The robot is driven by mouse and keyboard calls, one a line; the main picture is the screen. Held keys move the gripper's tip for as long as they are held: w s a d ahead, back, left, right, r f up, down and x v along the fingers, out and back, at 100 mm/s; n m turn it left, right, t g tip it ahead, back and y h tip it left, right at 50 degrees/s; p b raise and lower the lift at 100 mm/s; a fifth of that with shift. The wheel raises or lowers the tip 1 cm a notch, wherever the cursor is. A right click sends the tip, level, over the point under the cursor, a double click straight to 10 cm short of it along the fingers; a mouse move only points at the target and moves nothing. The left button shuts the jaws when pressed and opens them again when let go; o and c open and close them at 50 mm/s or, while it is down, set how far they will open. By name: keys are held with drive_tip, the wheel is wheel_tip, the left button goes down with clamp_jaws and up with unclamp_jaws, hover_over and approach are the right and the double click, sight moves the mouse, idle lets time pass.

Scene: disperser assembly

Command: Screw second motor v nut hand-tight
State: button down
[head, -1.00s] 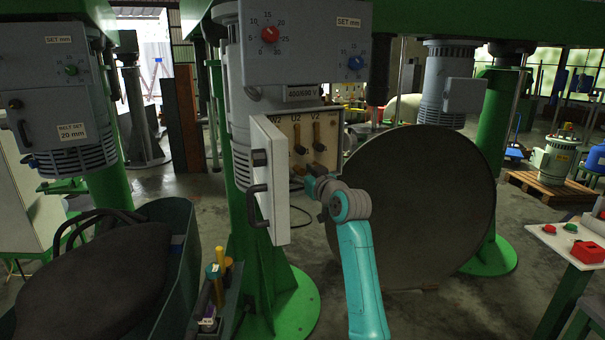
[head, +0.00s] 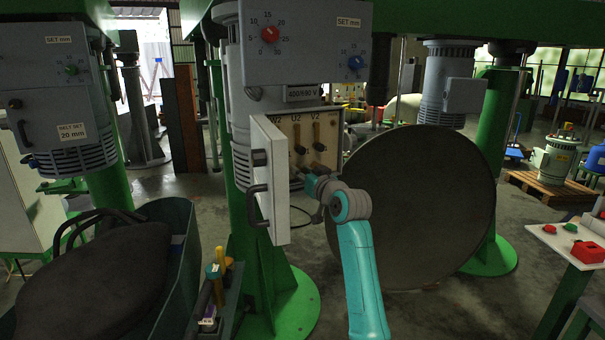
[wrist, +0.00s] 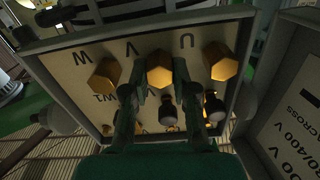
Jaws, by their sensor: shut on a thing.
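The motor terminal box is open, with a pale terminal board (head: 292,130) carrying brass links and studs. In the wrist view the board (wrist: 75,68) appears upside down, with the letters W, V and U above three brass hex nuts. The middle nut, the V nut (wrist: 160,69), sits between the fingertips of my gripper (wrist: 161,82). My gripper is shut on it. The W nut (wrist: 104,75) and the U nut (wrist: 220,62) stand clear on either side. In the head view my gripper (head: 314,184) reaches into the lower part of the box and hides the V nut.
The box's open door (head: 278,175) stands just left of my gripper. In the wrist view, dark-capped terminals (wrist: 213,108) lie close to the fingers. A large round disc (head: 430,200) stands right behind my arm. A cart with red and green buttons (head: 570,228) is at right.

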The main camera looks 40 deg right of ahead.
drive_tip(key=m, duration=0.5)
drive_tip(key=shift+d, duration=0.1)
drive_tip(key=m, duration=1.6)
drive_tip(key=shift+f, duration=0.25)
drive_tip(key=shift+m, duration=0.4)
drive_tip(key=c, duration=0.9)
unclamp_jaws()
drive_tip(key=shift+s, duration=0.1)
drive_tip(key=s, duration=0.4)
drive_tip(key=s+a, duration=0.1)
drive_tip(key=s, duration=0.2)
drive_tip(key=s+a, duration=0.1)
drive_tip(key=s, duration=0.3)
drive_tip(key=shift+s, duration=0.35)
